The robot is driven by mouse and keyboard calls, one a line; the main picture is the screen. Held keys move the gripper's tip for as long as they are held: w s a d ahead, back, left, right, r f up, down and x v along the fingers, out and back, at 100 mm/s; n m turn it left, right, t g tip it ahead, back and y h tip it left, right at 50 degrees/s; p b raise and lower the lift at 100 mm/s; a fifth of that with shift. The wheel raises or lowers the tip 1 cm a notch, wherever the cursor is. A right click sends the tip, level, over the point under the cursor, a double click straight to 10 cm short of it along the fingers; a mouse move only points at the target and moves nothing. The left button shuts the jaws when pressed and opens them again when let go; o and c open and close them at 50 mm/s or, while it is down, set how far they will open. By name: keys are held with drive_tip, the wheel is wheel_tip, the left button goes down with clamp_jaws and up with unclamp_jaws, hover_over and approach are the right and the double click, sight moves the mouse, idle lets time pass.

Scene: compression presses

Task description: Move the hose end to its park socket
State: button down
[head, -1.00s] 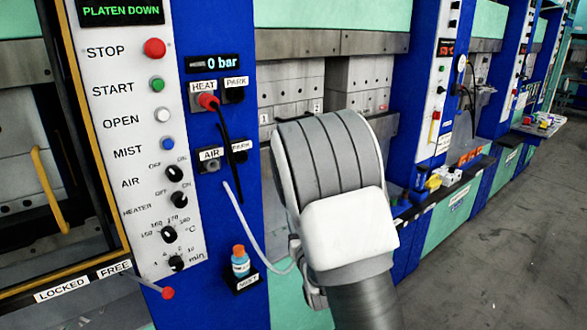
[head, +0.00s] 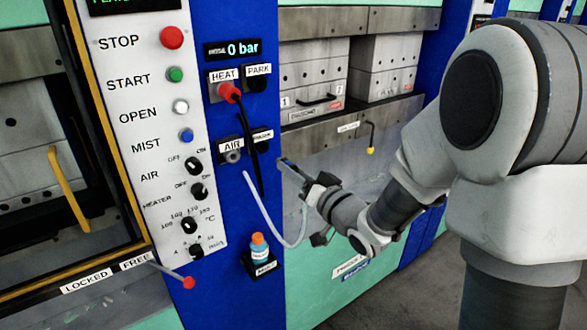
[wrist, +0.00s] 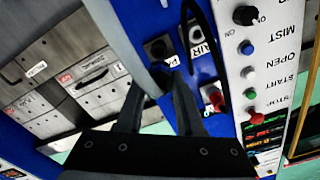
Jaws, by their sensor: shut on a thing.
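A thin pale hose (head: 272,233) hangs in a loop between the blue panel and my gripper (head: 285,165). My gripper is shut on the hose end, which the fingers mostly hide. It is in front of and right of the air park socket (head: 262,146), apart from it. The grey AIR socket (head: 232,156) beside it looks empty. In the wrist view my gripper (wrist: 153,92) comes in from below. There the air park socket (wrist: 157,48) shows just beyond the fingertips, with the AIR socket (wrist: 197,34) to its right.
A red plug (head: 229,93) sits in the HEAT socket, its black cable (head: 246,135) hanging past the AIR sockets. The heat park socket (head: 257,84) is beside it. A blue bottle (head: 259,249) stands on a holder below. Buttons and knobs line the white panel (head: 140,100).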

sight(278, 159)
drive_tip(key=shift+f, duration=0.1)
drive_tip(key=shift+b+x, duration=0.7)
drive_tip(key=shift+x, duration=2.2)
drive_tip(key=shift+b, duration=0.65)
drive_tip(key=shift+b+x, duration=0.35)
drive_tip(key=shift+x, duration=1.3)
drive_tip(key=shift+c, duration=2.3)
unclamp_jaws()
drive_tip(key=b+v, duration=0.1)
drive_tip(key=v, duration=1.6)
drive_tip(key=shift+s+d, duration=0.15)
drive_tip(key=shift+d, duration=0.05)
